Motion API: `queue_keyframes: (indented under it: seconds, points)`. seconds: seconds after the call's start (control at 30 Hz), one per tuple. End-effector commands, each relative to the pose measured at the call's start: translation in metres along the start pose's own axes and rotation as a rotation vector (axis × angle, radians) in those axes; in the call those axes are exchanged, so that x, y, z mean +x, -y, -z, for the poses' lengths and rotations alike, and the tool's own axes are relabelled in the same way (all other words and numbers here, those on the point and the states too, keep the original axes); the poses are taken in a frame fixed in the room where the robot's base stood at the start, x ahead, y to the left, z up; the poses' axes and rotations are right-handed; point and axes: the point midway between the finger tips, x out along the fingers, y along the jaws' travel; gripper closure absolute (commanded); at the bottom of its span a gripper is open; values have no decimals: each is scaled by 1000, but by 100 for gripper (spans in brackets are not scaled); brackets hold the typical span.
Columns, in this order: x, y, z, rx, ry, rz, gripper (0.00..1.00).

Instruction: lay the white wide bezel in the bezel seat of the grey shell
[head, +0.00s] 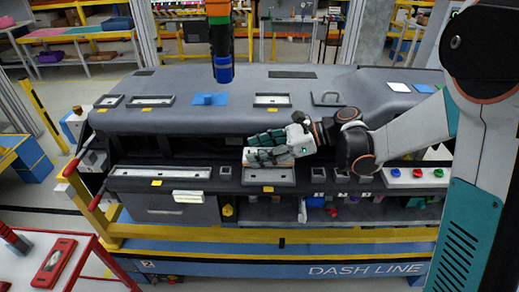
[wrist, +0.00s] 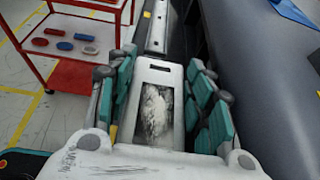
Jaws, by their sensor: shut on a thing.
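The white wide bezel (wrist: 152,62) is a pale frame with a rectangular opening, seen between my fingers in the wrist view. My gripper (wrist: 161,100) is shut on it, with green-padded fingers along both sides. In the head view, my gripper (head: 266,152) reaches in from the right over the middle of the grey shell (head: 240,83); the fingers largely hide the bezel there. A framed rectangular recess (head: 268,177) with a yellow tag sits just below the gripper in the picture. The gap between bezel and recess cannot be judged.
A long slotted recess (head: 160,173) lies left of the gripper; it also shows ahead in the wrist view (wrist: 157,30). A white block (head: 188,197) sits on the shell's front below. An orange and blue tool (head: 223,68) hangs above. A red cart (wrist: 88,45) stands beside the line.

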Motion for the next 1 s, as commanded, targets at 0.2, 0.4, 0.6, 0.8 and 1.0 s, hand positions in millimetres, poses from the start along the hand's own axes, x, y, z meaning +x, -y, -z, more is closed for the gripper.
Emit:
queue_keyframes:
  seconds: [0.2,0.4,0.6,0.8,1.0]
  points:
    - [-1,0,2,-3,5,-4,77]
    - [3,0,13,-2,4,-4,77]
    - [9,0,26,-2,4,-3,77]
    - [14,0,40,-2,5,-3,77]
    - [19,0,52,-2,5,-3,77]
